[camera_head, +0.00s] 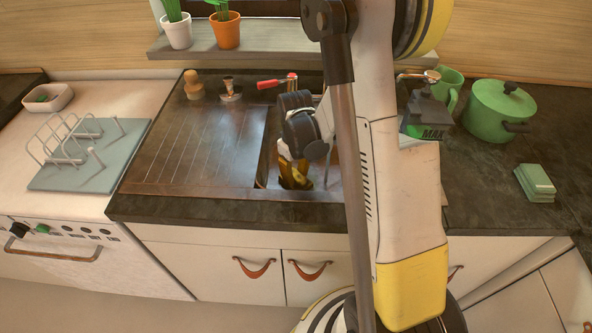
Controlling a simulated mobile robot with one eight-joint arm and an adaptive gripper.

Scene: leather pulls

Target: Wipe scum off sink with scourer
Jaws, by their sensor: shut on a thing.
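The sink (323,179) is a basin set into the dark worktop, to the right of its ribbed drainboard (212,142). My gripper (293,180) points down into the basin, below my dark wrist. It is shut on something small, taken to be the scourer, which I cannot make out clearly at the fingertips. Whether it touches the basin floor or wall cannot be told. My arm covers the right part of the basin. No scum can be made out from here.
A red-handled tap (279,82) stands behind the sink. A wooden-knobbed brush (193,85) is at the back left. To the right are a dark dispenser (427,116), a green pot (497,108) and a green stacked block (536,183). A wire rack (70,143) is far left. The drainboard is clear.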

